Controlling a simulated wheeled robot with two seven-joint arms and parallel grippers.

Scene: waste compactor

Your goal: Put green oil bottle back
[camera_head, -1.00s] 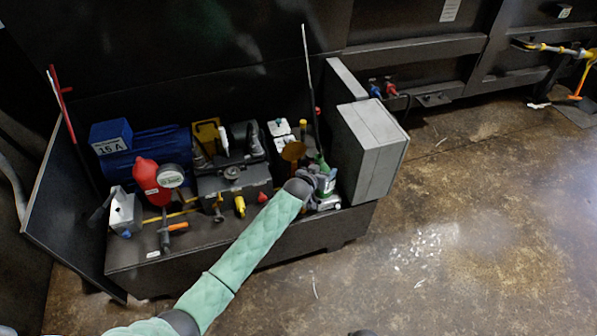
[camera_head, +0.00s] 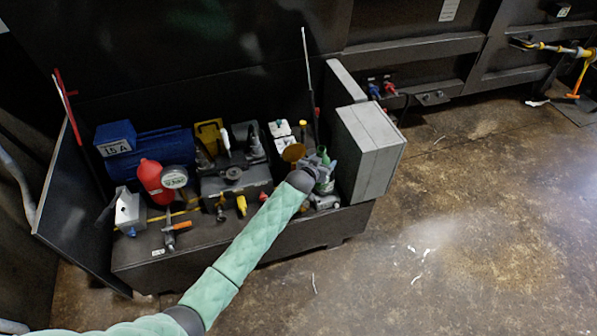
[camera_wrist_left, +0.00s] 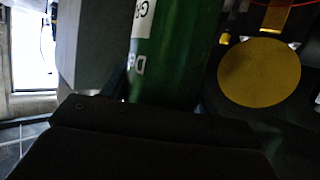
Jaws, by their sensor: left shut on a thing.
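The green oil bottle (camera_wrist_left: 178,55) fills the middle of the left wrist view, with part of a white label showing. Its green top (camera_head: 323,155) shows in the head view, at the right end of the compactor's equipment shelf. My left gripper (camera_head: 322,175) is shut on the bottle, and its dark body (camera_wrist_left: 160,130) hides the bottle's lower part in the wrist view. The bottle looks about upright. I cannot tell whether its base touches the shelf. My right gripper is not in view.
A grey box (camera_head: 370,150) stands close to the right of the bottle. A yellow disc (camera_wrist_left: 259,73) is beside it. The shelf (camera_head: 200,240) also holds a red container (camera_head: 151,178), a blue motor (camera_head: 158,142) and a pump block (camera_head: 233,182). Open floor lies right.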

